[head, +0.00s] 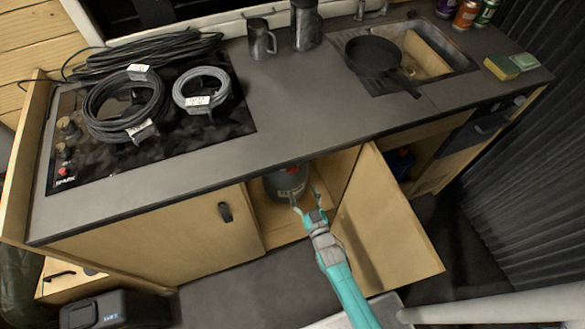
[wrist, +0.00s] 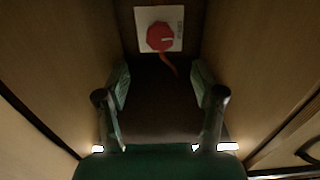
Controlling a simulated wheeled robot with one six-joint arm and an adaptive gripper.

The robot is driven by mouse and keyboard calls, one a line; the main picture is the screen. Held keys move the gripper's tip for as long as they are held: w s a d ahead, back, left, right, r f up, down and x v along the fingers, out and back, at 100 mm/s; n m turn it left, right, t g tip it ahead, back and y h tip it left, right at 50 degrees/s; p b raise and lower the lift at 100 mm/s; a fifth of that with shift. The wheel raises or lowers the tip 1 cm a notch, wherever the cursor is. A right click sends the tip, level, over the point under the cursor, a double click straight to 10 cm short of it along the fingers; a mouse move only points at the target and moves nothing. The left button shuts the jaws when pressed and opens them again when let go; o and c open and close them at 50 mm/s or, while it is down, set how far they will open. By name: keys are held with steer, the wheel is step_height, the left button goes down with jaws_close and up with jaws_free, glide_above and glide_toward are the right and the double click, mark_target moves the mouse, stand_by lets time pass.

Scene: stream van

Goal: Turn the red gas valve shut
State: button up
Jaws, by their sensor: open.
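The red gas valve (wrist: 161,37) is a round red knob on a white square plate (wrist: 143,16) with small lettering, in the top middle of the wrist view. A thin orange strip hangs below it. My gripper (wrist: 159,80) is open and empty, its fingers spread below the valve in that view and apart from it. In the head view my gripper (head: 306,198) is at the opening of the lower cabinet. A grey gas bottle (head: 287,184) with a small red spot stands inside. I cannot tell whether that spot is the valve.
The cabinet door (head: 385,225) stands open right of my arm, and a closed door (head: 165,222) is at left. The counter (head: 300,110) overhangs the opening. Wooden side walls flank my gripper closely in the wrist view. Cable coils (head: 125,105) lie on the hob above.

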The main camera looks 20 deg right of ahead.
mark_target(293, 171)
steer(key=w, duration=0.9)
steer(key=shift+w, duration=0.1)
steer(key=c, duration=1.1)
